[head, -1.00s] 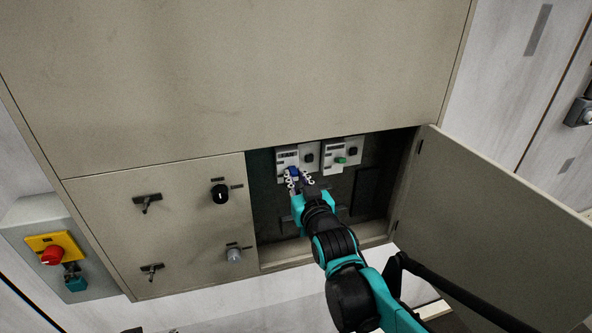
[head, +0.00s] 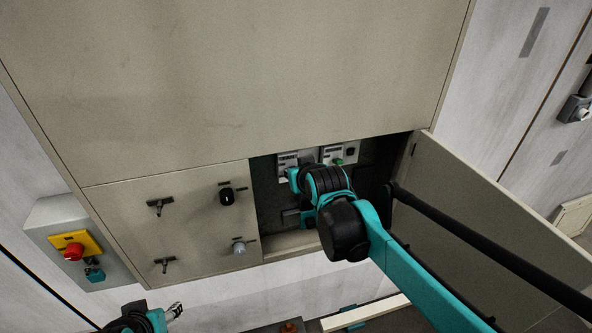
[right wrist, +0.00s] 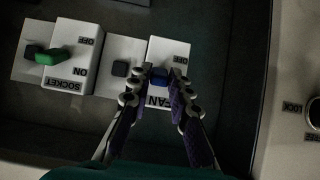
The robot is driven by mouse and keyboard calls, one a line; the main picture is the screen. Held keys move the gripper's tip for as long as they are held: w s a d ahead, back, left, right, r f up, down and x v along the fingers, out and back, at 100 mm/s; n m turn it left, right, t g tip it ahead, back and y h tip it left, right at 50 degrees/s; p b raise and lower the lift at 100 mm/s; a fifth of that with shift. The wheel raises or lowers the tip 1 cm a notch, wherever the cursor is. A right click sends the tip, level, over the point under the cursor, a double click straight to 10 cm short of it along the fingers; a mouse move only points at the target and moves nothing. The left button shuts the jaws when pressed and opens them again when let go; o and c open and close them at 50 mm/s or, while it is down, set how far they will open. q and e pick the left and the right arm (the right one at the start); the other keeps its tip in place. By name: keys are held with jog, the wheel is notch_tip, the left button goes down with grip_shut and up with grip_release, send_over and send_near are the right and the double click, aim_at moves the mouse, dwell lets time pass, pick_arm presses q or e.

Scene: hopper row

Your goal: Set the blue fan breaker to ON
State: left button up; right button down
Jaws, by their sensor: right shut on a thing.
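The fan breaker (right wrist: 168,51) is a white block in the open cabinet bay, with a blue lever (right wrist: 159,77). My right gripper (right wrist: 160,80) has its fingertips around the blue lever and is shut on it. The lever lies toward the FAN-label end, away from the OFF mark; the fingers partly cover the label, and no ON mark shows there. In the head view the fan breaker (head: 289,159) is partly hidden by my right arm, which also hides the fingertips. My left gripper (head: 175,310) is low at the left; its finger opening is unclear.
The socket breaker (right wrist: 74,66) with a green lever (right wrist: 48,58) stands beside the fan breaker. An open door (head: 490,215) bounds the bay on the right. Knobs and handles sit on the left panel (head: 195,257); a red emergency button (head: 73,252) is farther left.

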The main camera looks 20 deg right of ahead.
dwell(0.3)
jog(key=c, duration=1.4)
grip_release()
jog(key=v, duration=1.2)
jog(key=s+f+g+b, duration=0.1)
jog(key=s+f+b, duration=0.3)
jog(key=f+b, duration=0.5)
jog(key=s+a+f+g+b, duration=0.1)
jog(key=s+f+b, duration=0.3)
jog(key=f+b, duration=0.6)
jog(key=s+f+g+b, duration=0.2)
jog(key=f+b, duration=0.7)
jog(key=f, duration=1.7)
jog(key=s, duration=0.2)
jog(key=shift+s+a+f, duration=0.2)
jog(key=shift+s, duration=0.2)
